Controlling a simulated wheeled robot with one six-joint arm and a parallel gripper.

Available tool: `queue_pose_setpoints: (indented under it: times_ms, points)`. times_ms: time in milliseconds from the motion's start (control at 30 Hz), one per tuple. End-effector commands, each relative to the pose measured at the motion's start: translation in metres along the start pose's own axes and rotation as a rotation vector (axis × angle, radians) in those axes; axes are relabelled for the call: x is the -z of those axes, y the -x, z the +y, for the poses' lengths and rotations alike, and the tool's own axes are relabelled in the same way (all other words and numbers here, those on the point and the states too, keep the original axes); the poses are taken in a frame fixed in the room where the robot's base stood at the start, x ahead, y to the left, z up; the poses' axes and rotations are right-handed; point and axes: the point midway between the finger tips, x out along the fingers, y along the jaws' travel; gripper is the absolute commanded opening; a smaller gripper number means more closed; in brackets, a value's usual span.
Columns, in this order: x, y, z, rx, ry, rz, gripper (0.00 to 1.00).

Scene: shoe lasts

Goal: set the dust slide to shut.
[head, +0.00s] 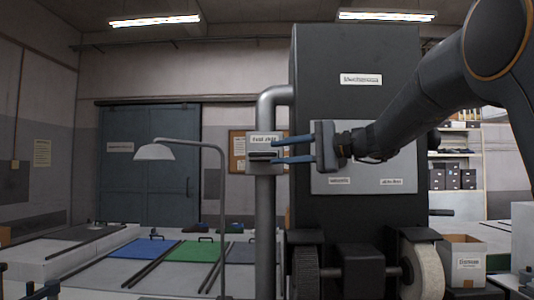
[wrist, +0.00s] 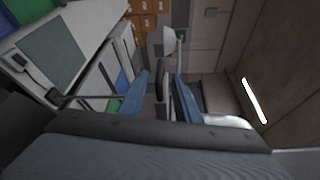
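The dust slide (head: 264,139) is a small pale labelled box on the upright grey pipe (head: 265,215), left of the tall dark machine in the head view. A dark bar (head: 262,155) crosses its front below the label. My gripper (head: 275,151) points left at the box, its two blue fingers apart, one above the other, with the tips at the box's right side. In the wrist view my gripper (wrist: 162,74) shows a gap between the fingers, with a dark narrow part (wrist: 160,78) in it and space on both sides. I cannot tell the slide's setting.
The dark machine (head: 350,60) with a grey panel (head: 365,165) stands close behind my gripper. A lamp (head: 155,152) on a thin post stands left of the pipe. Low benches with blue (head: 150,249) and green (head: 195,250) mats lie beyond. A carton (head: 466,262) sits at right.

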Motion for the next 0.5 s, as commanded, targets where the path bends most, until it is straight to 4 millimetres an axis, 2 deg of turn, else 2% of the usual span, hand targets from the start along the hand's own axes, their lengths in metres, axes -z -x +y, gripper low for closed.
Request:
queue_pose_setpoints:
  times_ms: [33, 200, 333, 500]
  points:
    - [-0.004, -0.011, -0.002, -0.002, 0.000, -0.007, 0.29]
    - [-0.004, -0.037, -0.001, -0.002, 0.000, -0.006, 0.29]
    - [-0.002, -0.049, 0.000, -0.002, 0.000, -0.004, 0.29]
    - [-0.001, -0.054, 0.001, -0.002, 0.001, 0.000, 0.29]
